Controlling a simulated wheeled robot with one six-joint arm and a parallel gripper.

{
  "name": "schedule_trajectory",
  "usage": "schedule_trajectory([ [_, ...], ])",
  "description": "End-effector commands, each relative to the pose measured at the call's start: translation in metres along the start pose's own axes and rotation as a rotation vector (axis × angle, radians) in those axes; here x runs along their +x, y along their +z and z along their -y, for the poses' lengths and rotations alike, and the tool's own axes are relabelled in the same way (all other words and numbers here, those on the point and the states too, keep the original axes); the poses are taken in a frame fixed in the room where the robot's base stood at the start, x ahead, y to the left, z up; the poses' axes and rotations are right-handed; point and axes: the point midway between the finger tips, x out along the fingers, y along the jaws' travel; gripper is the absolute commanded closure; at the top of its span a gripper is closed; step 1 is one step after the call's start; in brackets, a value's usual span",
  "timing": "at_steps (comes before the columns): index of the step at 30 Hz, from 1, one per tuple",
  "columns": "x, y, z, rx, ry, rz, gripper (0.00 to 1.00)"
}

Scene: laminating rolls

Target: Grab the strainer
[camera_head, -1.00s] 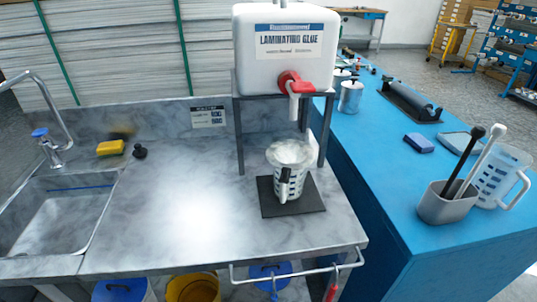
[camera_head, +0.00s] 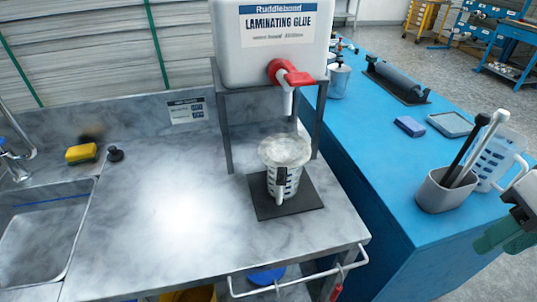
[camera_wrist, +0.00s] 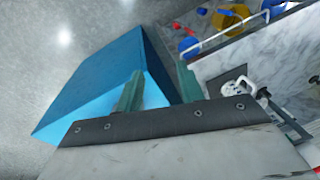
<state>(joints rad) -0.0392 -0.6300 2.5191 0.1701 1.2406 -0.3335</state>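The strainer (camera_head: 285,150) looks like a pale round bowl resting on top of a clear measuring cup (camera_head: 287,186) with dark markings. A dark handle-like part hangs down in front of the cup. The cup stands on a black mat (camera_head: 262,207) under the tap of the glue tank. My gripper (camera_wrist: 160,78) is open, with its two green fingers apart and nothing between them. In the head view my gripper (camera_head: 510,232) is partly visible at the right edge, over the blue bench side, well away from the strainer.
The white glue tank (camera_head: 265,55) with a red tap (camera_head: 289,74) sits on a metal stand (camera_head: 226,125) around the cup. The blue bench (camera_head: 400,190) holds a grey holder (camera_head: 442,196) with two handled tools and a clear jug (camera_head: 497,160). The counter left of the mat is clear.

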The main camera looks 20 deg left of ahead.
Motion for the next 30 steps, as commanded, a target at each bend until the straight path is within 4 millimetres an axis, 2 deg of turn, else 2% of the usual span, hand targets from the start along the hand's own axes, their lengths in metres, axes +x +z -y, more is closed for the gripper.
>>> schedule_trajectory([
  [4, 0.018, -0.043, 0.048, -0.390, -0.259, 0.033, 0.62],
  [8, 0.031, -0.083, 0.091, -0.728, -0.494, -0.042, 0.62],
  [12, 0.049, -0.127, 0.134, -1.033, -0.705, -0.218, 0.62],
  [18, 0.075, -0.178, 0.177, -1.315, -0.857, -0.527, 0.62],
  [24, 0.090, -0.203, 0.195, -1.430, -0.876, -0.710, 0.62],
  [30, 0.101, -0.205, 0.213, -1.451, -0.876, -0.740, 0.62],
])
